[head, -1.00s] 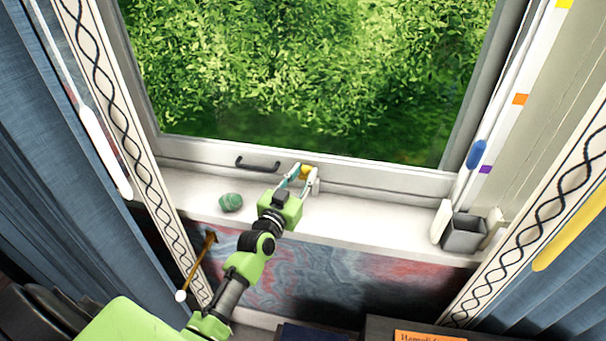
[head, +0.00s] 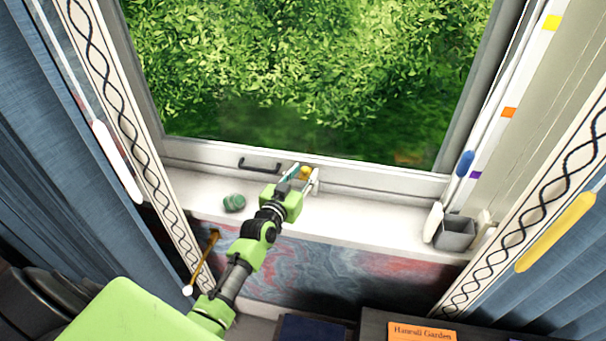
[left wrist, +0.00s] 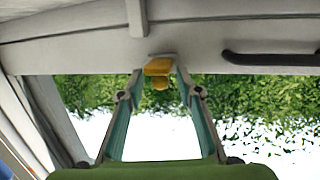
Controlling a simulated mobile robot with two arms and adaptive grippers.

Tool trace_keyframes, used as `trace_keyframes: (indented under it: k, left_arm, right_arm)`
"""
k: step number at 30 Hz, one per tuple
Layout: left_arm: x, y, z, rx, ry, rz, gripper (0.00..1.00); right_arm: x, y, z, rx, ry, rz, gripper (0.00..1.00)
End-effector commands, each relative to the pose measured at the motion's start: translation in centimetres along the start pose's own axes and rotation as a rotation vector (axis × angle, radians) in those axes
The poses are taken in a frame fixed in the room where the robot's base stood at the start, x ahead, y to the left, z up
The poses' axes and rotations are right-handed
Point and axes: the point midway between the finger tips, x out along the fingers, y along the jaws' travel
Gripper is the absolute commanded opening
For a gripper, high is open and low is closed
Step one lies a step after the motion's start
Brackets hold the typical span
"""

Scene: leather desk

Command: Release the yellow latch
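The yellow latch (head: 305,173) sits on the lower window frame, just right of the dark handle (head: 260,164). In the left wrist view the latch (left wrist: 158,68) is on the pale frame, with a small yellow part below its main block. My left gripper (head: 303,175) is at the latch, its two fingers apart, one on each side. In the left wrist view the fingertips (left wrist: 161,73) flank the latch with small gaps; whether either touches it is hard to tell. My right gripper is out of view.
A green stone-like object (head: 234,203) lies on the white sill (head: 370,218), left of my arm. A grey cup (head: 456,233) stands at the sill's right end. Curtains hang on both sides. The sill between my gripper and the cup is clear.

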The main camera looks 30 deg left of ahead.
Motion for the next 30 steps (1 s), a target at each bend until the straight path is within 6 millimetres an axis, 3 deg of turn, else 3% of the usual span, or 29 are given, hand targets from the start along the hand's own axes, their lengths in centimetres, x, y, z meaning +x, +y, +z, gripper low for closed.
trace_keyframes:
  k: [8,13,24,30]
  left_arm:
    - [-0.1,0.0,0.0,0.001,0.000,0.000,0.32]
    - [-1.2,0.0,0.1,0.001,-0.001,0.000,0.32]
    - [-8.2,0.0,0.2,0.000,-0.003,0.000,0.32]
    - [-10.9,0.0,0.1,-0.001,-0.002,0.000,0.32]
  right_arm:
    - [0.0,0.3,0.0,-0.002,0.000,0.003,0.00]
    - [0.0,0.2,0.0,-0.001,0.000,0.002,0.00]
    - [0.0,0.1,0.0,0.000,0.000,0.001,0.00]
    - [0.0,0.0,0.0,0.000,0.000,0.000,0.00]
